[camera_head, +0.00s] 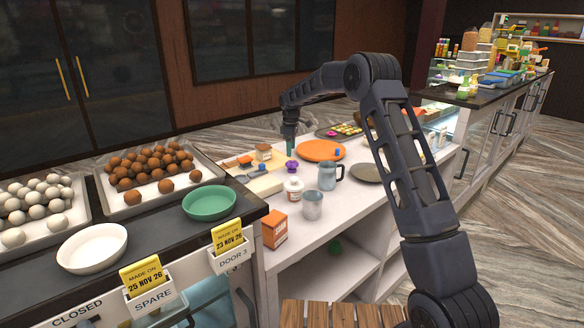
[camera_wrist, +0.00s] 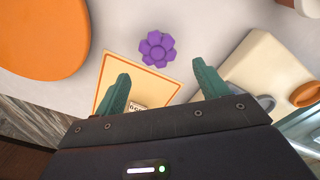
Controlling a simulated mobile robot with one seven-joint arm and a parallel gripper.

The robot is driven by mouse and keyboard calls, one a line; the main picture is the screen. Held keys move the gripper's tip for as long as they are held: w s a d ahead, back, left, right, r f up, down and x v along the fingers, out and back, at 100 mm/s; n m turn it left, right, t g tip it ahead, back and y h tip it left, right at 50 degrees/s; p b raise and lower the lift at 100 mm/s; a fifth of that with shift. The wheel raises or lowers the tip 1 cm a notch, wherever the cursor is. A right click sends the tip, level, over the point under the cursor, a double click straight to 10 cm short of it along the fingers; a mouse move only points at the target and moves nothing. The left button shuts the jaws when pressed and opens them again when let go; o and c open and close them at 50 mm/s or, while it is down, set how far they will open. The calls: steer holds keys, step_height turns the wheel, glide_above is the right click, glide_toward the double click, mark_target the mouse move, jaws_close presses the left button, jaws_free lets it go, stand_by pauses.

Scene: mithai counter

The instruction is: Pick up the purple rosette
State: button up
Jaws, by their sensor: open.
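The purple rosette (camera_wrist: 157,48) lies on the white counter, touching or just over the edge of an orange-bordered cream card (camera_wrist: 148,73) in the wrist view. It also shows in the head view (camera_head: 291,167), in front of my gripper. My gripper (camera_wrist: 161,85) is open, with its two green fingers apart and nothing between them at the tips. The rosette is beyond the fingertips in the wrist view, roughly centred between them. In the head view my gripper (camera_head: 290,147) points down above the counter, behind the rosette.
An orange round board (camera_head: 320,150) lies close by. A cream board (camera_wrist: 262,70) with a grey tool and an orange ring lies on the other side. A grey-blue jug (camera_head: 327,177), a jar (camera_head: 293,189) and a metal cup (camera_head: 312,206) stand nearer the counter's front.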

mark_target(292, 161)
steer(key=f, duration=0.8)
steer(key=shift+w+d, duration=0.1)
steer(key=shift+d, duration=0.15)
steer(key=c, duration=1)
